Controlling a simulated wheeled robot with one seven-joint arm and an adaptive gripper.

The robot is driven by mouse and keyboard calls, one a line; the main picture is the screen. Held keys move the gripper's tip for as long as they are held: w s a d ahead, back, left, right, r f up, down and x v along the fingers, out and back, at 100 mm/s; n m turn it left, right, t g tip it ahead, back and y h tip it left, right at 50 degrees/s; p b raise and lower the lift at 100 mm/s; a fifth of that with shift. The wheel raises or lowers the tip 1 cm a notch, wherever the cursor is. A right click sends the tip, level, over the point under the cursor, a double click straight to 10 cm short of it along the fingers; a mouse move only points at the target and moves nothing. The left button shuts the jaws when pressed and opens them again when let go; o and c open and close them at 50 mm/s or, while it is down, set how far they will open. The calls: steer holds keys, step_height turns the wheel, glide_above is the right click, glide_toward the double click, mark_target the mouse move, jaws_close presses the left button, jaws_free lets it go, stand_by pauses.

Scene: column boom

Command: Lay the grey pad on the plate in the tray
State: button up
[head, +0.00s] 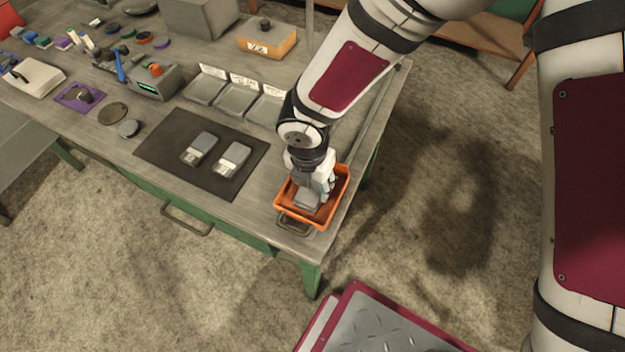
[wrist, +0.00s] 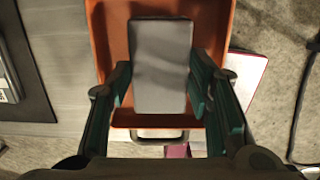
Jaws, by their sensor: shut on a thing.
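My gripper (head: 318,178) reaches down into the orange tray (head: 298,217) at the table's right front corner. In the wrist view my gripper (wrist: 160,84) has its green-lined fingers on both sides of a grey pad (wrist: 161,60), shut on it. The grey pad (head: 307,201) also shows in the head view, within the tray's outline near its front. The tray's orange wall (wrist: 106,35) shows around the pad in the wrist view. I cannot tell whether the pad touches anything below it. No plate can be made out; the pad and fingers hide part of the tray floor.
Two grey devices (head: 199,148) (head: 231,160) lie on a dark mat (head: 165,155) left of the tray. Labelled shallow trays (head: 237,99) stand behind the mat. A metal handle (head: 293,229) is at the tray's front. The table ends just right of the tray.

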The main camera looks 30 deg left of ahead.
steer(key=shift+f, duration=0.2)
steer(key=o, duration=0.9)
steer(key=shift+c, duration=0.2)
steer(key=shift+r, duration=0.1)
